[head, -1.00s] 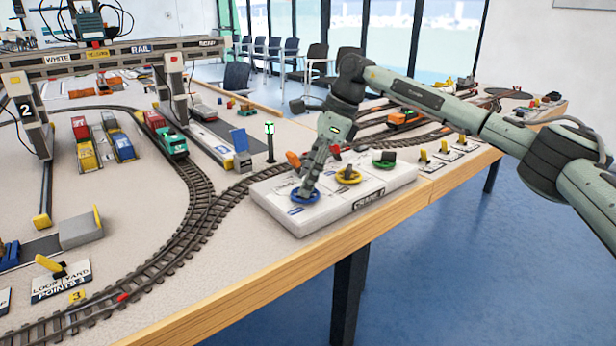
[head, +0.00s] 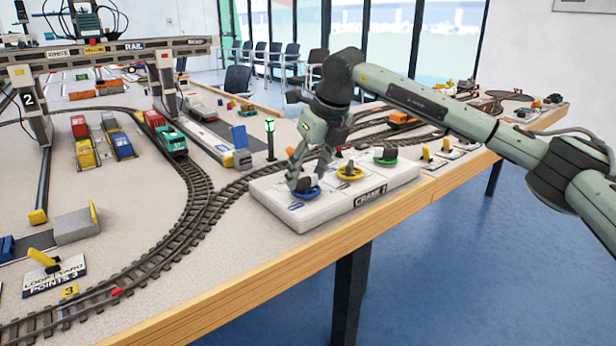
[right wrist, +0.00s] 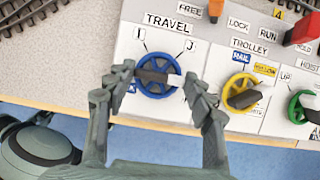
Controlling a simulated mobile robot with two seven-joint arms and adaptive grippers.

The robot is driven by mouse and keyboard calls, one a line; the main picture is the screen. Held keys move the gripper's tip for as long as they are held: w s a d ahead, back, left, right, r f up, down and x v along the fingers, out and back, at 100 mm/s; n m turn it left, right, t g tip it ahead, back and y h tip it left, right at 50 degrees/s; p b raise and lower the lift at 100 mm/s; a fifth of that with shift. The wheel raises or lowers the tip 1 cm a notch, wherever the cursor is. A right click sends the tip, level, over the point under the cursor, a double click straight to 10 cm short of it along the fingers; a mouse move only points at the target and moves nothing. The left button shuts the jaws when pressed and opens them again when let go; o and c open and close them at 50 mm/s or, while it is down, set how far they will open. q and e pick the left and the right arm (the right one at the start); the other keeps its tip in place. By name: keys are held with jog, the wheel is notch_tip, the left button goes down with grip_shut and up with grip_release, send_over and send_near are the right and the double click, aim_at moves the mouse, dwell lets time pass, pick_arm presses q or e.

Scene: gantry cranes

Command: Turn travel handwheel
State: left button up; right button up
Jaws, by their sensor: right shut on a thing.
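The blue travel handwheel (head: 305,194) sits at the left end of the white crane panel (head: 340,209). In the right wrist view the blue wheel (right wrist: 151,86) is below the TRAVEL label, with a dark bar across its middle. My right gripper (head: 302,182) comes down on the wheel and is shut on it. In the right wrist view its two fingers (right wrist: 160,80) stand on either side of the wheel. In the head view they hide part of the wheel. My left gripper is in neither view.
A yellow trolley wheel (right wrist: 241,97) and a green hoist wheel (right wrist: 304,107) stand to the right on the panel. A red lever (right wrist: 302,29) is near the upper edge. The gantry crane (head: 110,52) straddles the track at the left. Blue floor lies before the table edge.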

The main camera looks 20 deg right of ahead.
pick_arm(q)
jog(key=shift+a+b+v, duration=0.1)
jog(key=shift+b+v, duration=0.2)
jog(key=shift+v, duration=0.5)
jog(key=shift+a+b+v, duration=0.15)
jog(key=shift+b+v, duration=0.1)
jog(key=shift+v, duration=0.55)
pick_arm(e)
jog(key=shift+a+m+h, duration=0.1)
jog(key=shift+m+h, duration=0.5)
jog(key=shift+m, duration=1.1)
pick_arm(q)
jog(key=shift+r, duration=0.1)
pick_arm(e)
jog(key=o, duration=1.2)
jog(key=shift+c, duration=0.2)
jog(key=v, duration=1.2)
jog(key=shift+s, duration=0.2)
